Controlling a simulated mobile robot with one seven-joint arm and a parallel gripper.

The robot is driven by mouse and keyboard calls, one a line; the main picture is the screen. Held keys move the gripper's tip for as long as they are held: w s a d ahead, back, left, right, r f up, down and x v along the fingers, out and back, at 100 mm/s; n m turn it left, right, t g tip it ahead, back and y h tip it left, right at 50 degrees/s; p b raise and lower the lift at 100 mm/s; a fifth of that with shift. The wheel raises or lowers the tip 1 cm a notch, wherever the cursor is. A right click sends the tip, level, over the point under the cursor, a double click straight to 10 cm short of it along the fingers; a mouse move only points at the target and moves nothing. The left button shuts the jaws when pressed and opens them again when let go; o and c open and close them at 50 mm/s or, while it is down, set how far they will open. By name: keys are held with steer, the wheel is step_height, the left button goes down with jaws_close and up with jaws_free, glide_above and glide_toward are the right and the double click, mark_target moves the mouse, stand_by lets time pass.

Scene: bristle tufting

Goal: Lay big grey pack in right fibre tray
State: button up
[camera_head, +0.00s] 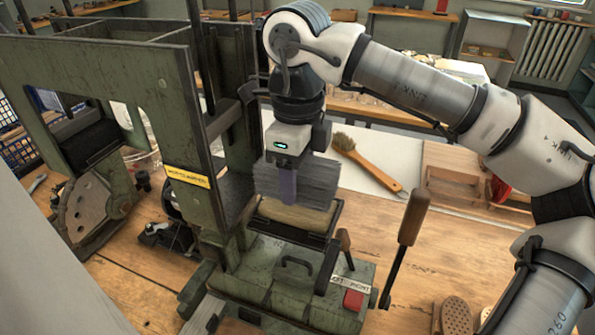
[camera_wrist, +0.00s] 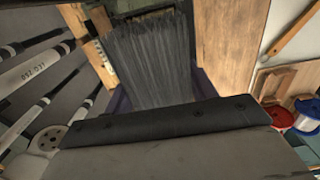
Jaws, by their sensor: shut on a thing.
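The big grey pack (camera_head: 322,186) is a wide bundle of dark grey fibres. My gripper (camera_head: 288,188) is shut on it, with a purple finger across its near face. In the wrist view the grey pack (camera_wrist: 150,60) fills the space between the purple fingers. The pack hangs over the green machine, close above a dark-edged tray (camera_head: 322,238). A tan fibre bundle (camera_head: 298,215) lies in that tray. The pack hides part of what is behind; I cannot tell whether it touches anything, or which tray is the right one.
The machine's tall green frame (camera_head: 185,130) stands close left of the pack. A brush (camera_head: 368,163) lies on a white board behind. A wooden box (camera_head: 455,175) sits right of it.

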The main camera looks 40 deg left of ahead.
steer(key=o, duration=1.5)
steer(key=shift+c, duration=0.2)
steer(key=shift+r, duration=0.15)
steer(key=shift+r+p, duration=2.9)
steer(key=shift+r, duration=1)
steer(key=shift+s+f, duration=0.1)
